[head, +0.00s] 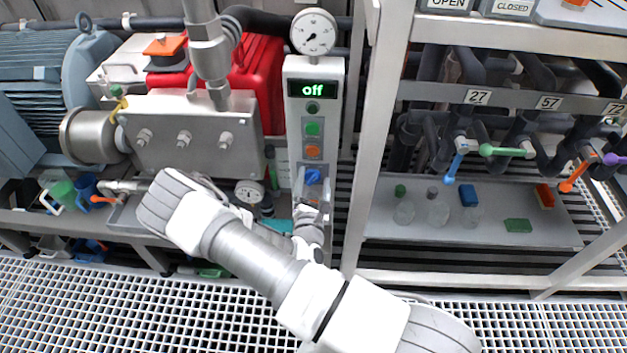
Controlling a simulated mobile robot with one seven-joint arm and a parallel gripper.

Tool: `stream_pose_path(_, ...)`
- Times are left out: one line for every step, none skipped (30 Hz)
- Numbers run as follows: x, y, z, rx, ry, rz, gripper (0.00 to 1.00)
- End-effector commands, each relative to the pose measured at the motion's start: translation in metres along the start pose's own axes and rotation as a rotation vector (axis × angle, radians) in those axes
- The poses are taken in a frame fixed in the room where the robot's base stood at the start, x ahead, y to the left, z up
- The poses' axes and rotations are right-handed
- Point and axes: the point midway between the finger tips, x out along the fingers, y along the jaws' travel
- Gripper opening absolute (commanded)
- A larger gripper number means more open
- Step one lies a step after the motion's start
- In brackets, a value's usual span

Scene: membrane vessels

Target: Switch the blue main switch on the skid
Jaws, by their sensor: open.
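The blue main switch (313,177) is a small rotary knob low on the white control panel (296,115) in the head view. Above it on the panel are an orange button (312,151), a green button (312,128), a dark button and a display (313,89) reading "off" in green. My gripper (312,196) is just below the switch, its fingers open and pointing up toward it. I cannot tell whether the fingertips touch the knob. The knob's lower edge is partly hidden by the gripper.
A pressure gauge (313,32) tops the panel. A grey pump block (190,135) and red housing (262,75) stand left of it. A metal frame post (376,140) rises close on the right, before valves with coloured handles (502,150) and a tray (470,236) with small items.

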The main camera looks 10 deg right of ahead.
Motion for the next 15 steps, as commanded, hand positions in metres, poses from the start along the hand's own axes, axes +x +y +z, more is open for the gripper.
stream_pose_path(0.0000,-0.0001,0.0000,0.000,0.000,0.000,0.84)
stream_pose_path(0.0000,0.0000,0.0000,0.000,0.000,0.000,0.80)
stream_pose_path(-0.0001,-0.0001,-0.0001,0.000,0.000,0.000,0.73)
stream_pose_path(-0.0001,0.0000,-0.0001,0.000,0.000,0.000,0.67)
stream_pose_path(-0.0001,0.0000,-0.0001,0.000,0.000,0.000,0.62)
stream_pose_path(-0.0001,0.0000,-0.0001,0.000,0.000,0.000,0.55)
stream_pose_path(-0.0001,0.0000,-0.0001,0.000,0.000,0.000,0.49)
stream_pose_path(-0.0001,0.0000,-0.0001,0.000,0.000,0.000,0.44)
stream_pose_path(-0.0001,0.0000,-0.0001,0.000,0.000,0.000,0.37)
stream_pose_path(-0.0001,-0.0001,-0.0001,0.000,0.000,0.000,0.31)
stream_pose_path(-0.0001,0.0000,-0.0002,0.000,0.000,0.000,0.26)
stream_pose_path(-0.0001,0.0000,-0.0002,0.000,0.000,0.000,0.19)
stream_pose_path(-0.0001,0.0000,-0.0002,0.000,0.000,0.000,0.13)
stream_pose_path(-0.0001,0.0000,-0.0002,0.000,0.000,0.000,0.08)
stream_pose_path(-0.0001,-0.0001,-0.0002,0.000,0.000,0.000,0.01)
